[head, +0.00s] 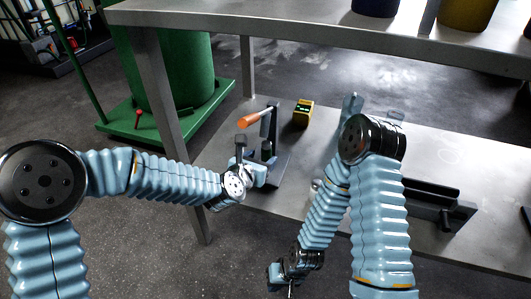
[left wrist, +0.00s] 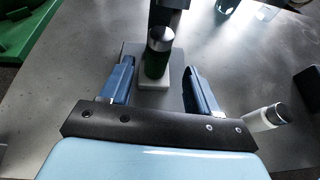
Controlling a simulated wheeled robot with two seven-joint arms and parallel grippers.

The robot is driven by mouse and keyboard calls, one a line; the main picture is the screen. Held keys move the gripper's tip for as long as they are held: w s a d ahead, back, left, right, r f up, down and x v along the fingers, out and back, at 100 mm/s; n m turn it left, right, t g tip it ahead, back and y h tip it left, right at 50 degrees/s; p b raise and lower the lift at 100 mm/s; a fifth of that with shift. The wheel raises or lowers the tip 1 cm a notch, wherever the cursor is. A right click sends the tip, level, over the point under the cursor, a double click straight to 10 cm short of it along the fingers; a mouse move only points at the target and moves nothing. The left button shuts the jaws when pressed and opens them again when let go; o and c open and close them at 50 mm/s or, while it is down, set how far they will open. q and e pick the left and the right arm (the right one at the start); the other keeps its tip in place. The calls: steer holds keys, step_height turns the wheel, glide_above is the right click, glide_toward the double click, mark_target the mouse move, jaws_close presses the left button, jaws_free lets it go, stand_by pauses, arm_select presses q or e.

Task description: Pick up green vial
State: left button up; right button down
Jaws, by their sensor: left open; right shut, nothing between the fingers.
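The green vial (left wrist: 156,62) has a grey cap and a dark green body. In the left wrist view it stands upright on a small pale block, below the dark upright part of a bench press. My left gripper (left wrist: 158,85) is open, with its blue fingers apart on either side of the vial's line and the vial just ahead between them. My right gripper (head: 279,279) is low at the front, shut and empty, away from the vial.
The press has an orange handle (head: 257,118). A yellow device (head: 303,113) stands behind it on the grey table (head: 468,160). A white vial with a grey cap (left wrist: 264,118) is right of my left gripper. A black tray (head: 425,195) lies at the right. A shelf (head: 300,28) hangs above.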

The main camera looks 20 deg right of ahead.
mark_target(265, 153)
arm_select(q)
steer(key=x, duration=0.5)
steer(key=shift+w, duration=0.3)
jaws_close()
steer(key=shift+r, duration=0.15)
